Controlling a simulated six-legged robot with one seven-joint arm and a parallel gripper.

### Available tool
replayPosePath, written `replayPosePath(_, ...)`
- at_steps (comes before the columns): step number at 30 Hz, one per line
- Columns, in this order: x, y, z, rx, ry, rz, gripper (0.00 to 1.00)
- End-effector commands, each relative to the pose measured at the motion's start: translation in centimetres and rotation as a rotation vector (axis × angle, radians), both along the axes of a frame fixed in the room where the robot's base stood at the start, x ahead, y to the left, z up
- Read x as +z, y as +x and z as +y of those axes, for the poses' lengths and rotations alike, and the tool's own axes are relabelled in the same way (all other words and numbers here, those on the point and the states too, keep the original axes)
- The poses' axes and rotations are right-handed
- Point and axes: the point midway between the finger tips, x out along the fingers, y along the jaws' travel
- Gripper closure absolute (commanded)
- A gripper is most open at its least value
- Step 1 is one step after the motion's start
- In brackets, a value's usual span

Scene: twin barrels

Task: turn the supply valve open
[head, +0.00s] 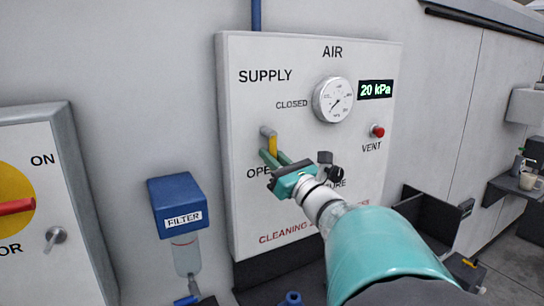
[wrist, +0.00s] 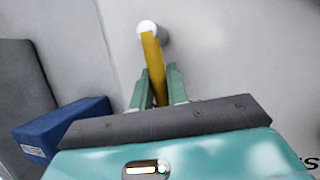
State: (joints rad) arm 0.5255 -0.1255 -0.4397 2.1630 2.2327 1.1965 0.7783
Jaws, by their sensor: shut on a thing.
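The supply valve has a yellow lever handle (head: 272,145) on a grey round hub at the left of the white AIR panel (head: 300,60). The handle hangs down from the hub, towards the OPEN label, which my gripper partly covers. In the wrist view the handle (wrist: 153,62) runs from the pale hub (wrist: 147,27) down between the fingers. My gripper (head: 270,156), with green fingers, is shut on the handle's lower part; its fingers also show in the wrist view (wrist: 159,82). The handle's lower end is hidden. The display (head: 375,90) reads 20 kPa.
A dial gauge (head: 333,100) and a red vent button (head: 377,131) are right of the valve. A blue filter (head: 175,207) hangs at the lower left. A box with a red handle (head: 18,207) stands at the far left. My arm covers the panel's lower right.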

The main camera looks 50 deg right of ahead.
Motion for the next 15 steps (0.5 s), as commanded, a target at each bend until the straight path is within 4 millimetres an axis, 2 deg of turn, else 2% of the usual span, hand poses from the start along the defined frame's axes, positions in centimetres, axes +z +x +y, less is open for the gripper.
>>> replayPosePath(15, 0.11, 0.01, 0.18, 0.0, 0.039, -0.014, 1.0)
